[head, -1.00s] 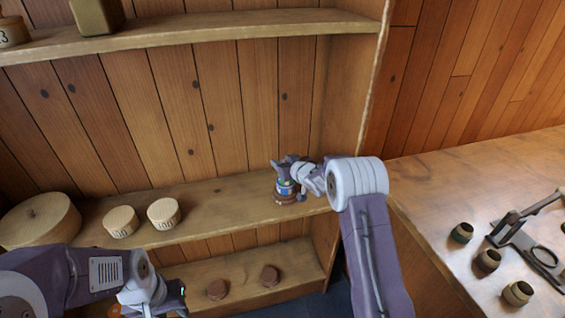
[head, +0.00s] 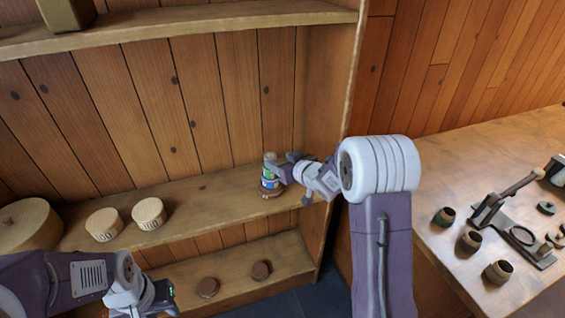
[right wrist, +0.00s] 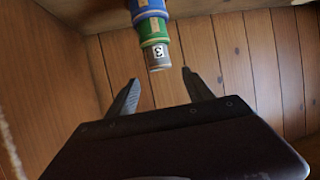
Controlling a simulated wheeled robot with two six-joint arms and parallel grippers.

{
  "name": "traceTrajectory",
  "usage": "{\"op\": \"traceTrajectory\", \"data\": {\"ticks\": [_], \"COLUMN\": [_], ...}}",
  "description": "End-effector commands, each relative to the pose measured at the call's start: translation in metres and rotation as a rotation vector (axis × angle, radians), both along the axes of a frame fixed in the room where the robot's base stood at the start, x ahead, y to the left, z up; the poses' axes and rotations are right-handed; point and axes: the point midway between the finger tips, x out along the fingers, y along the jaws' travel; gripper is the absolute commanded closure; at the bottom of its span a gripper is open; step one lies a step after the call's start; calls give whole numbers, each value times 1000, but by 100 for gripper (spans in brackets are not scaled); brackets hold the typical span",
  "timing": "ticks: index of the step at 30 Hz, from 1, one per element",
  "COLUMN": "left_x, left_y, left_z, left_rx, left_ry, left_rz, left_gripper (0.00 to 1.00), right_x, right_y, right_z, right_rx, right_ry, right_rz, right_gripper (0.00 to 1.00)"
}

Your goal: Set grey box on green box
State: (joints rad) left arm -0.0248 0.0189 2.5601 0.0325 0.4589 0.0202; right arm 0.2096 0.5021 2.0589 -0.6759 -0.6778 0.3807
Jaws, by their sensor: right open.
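The small grey box (head: 270,158) stands on top of the green box (head: 267,171), at the top of a stack on the middle shelf. In the right wrist view the grey box (right wrist: 157,57), marked 3, touches the green box (right wrist: 152,30); the picture is upside down. My right gripper (head: 283,168) is beside the stack on its right. In the wrist view its fingers (right wrist: 163,85) are spread, with the grey box beyond their tips and clear of them. My left gripper (head: 167,297) is low at the left, its fingers too small to read.
A blue box (head: 270,183) and a brown base (head: 271,194) are under the green box. Two pale round boxes (head: 104,225) and a large round box (head: 30,226) stand left on the shelf (head: 205,197). Several small pots (head: 470,241) stand on the right bench.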

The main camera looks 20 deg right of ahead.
Motion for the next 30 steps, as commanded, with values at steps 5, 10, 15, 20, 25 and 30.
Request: {"op": "traceTrajectory", "data": {"ticks": [5,10,15,20,25,30], "left_x": [0,0,0,0,0,0], "left_y": [0,0,0,0,0,0], "left_z": [0,0,0,0,0,0], "left_rx": [0,0,0,0,0,0], "left_ry": [0,0,0,0,0,0], "left_rz": [0,0,0,0,0,0], "left_gripper": [64,64,64,64,64,64], "right_x": [-11,-11,-39,-168,-287,-320], "right_y": [-2,-2,-8,-6,19,28], "right_z": [4,4,-16,-74,-98,-101], "right_rx": [0,0,-50,-120,-107,-93], "right_ry": [0,0,143,612,976,1077], "right_rz": [0,1,-85,-229,-227,-214], "right_gripper": [40,40,40,40,40,40]}}
